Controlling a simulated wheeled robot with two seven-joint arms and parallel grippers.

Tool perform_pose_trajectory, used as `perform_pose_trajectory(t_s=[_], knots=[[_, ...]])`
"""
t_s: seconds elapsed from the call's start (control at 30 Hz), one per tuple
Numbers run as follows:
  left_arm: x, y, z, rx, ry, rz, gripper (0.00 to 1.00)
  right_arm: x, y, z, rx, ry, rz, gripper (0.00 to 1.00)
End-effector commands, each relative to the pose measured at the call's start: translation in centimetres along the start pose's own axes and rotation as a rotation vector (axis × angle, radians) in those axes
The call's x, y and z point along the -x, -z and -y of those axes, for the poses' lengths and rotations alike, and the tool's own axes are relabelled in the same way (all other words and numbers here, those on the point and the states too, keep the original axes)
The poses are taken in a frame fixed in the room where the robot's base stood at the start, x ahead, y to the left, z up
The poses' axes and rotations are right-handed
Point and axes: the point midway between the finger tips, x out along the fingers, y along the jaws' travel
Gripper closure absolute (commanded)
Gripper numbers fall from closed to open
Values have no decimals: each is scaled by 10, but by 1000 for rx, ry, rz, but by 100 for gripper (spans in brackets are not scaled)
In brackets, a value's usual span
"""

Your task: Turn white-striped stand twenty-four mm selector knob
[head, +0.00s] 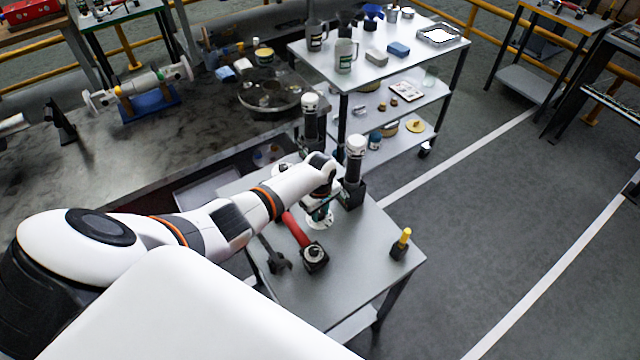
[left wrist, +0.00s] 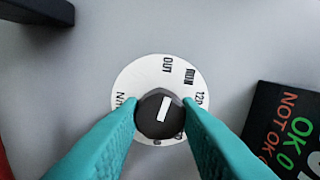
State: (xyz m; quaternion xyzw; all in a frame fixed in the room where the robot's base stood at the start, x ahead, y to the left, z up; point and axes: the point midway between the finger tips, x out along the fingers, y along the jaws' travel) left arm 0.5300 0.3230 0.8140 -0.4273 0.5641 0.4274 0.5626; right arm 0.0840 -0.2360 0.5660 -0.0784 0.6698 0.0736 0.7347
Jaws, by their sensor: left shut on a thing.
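The selector knob (left wrist: 158,114) is dark and round with a white stripe across its top. The stripe points up and slightly right in the left wrist view. My left gripper (left wrist: 160,106) has its teal fingers on both sides of the knob, shut on it. In the head view my left gripper (head: 321,204) reaches down to the small grey table, over the white dial plate (head: 319,221); the knob is hidden there. My right gripper is not in view.
On the small table (head: 345,285) are a red-handled tool (head: 297,230), a white-capped dark cylinder (head: 354,160) close to my gripper, and a yellow-topped piece (head: 402,240). A black box with OK lettering (left wrist: 287,130) stands right of the dial. The table's front is clear.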

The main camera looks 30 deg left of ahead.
Motion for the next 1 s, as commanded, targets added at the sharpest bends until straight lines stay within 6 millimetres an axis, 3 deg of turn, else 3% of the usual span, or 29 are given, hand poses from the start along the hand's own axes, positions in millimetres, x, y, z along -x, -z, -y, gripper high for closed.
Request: perform_pose_trajectory(t_s=[0.33, 0.83, 0.87, 1.0], knots=[[1, -2, 0, 126, 1, 4, 93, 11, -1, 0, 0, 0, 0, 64], [1, -2, 0, 143, 1, 5, 93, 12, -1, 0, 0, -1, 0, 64], [1, -2, 0, 143, 1, 5, 69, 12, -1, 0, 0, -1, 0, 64], [1, -2, 0, 143, 1, 4, 48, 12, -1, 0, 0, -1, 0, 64]])
